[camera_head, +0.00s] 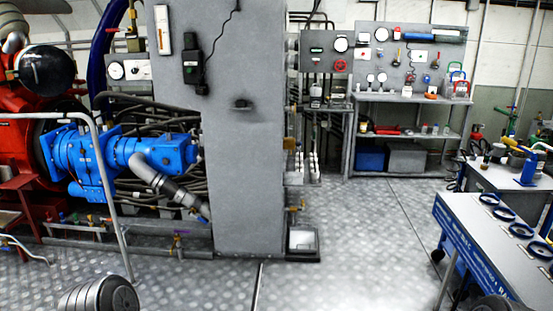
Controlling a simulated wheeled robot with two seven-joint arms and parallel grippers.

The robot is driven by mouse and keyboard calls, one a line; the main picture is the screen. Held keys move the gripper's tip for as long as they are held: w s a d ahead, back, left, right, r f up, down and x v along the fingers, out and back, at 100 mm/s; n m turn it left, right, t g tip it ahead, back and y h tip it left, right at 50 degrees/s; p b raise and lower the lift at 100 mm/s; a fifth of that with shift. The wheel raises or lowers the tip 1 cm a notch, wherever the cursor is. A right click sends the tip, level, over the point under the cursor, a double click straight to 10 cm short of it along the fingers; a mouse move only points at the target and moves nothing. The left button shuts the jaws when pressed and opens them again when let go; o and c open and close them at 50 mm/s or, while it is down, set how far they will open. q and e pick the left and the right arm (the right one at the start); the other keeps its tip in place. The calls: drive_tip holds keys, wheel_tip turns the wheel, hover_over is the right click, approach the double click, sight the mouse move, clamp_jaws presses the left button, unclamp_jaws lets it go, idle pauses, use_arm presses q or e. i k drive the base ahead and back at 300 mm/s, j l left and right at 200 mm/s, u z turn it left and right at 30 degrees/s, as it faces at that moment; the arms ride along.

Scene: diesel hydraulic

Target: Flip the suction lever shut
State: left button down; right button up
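Neither of my grippers shows in the head view. Several small valve handles show, and I cannot tell which one is the suction lever. A yellow-orange handle (297,208) sits low at the right side of the grey column (220,130). Small coloured handles (76,218) sit on the pipe below the pump. All are too small to tell open from shut. A grey suction-like hose (165,180) runs down from the pump to the low piping.
A grey pipe rail (110,200) stands in front of the pump. The metal plate floor (350,240) is clear in the middle. A blue and grey cart (490,240) stands at the right. A shelf bench (410,100) with a tool board stands at the back.

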sight(199, 219)
drive_tip(key=i, duration=2.7)
drive_tip(key=i+u, duration=0.2)
drive_tip(key=i, duration=0.25)
drive_tip(key=i+l+u, duration=0.2)
drive_tip(key=i, duration=0.25)
drive_tip(key=i+l+u, duration=0.2)
drive_tip(key=i, duration=0.25)
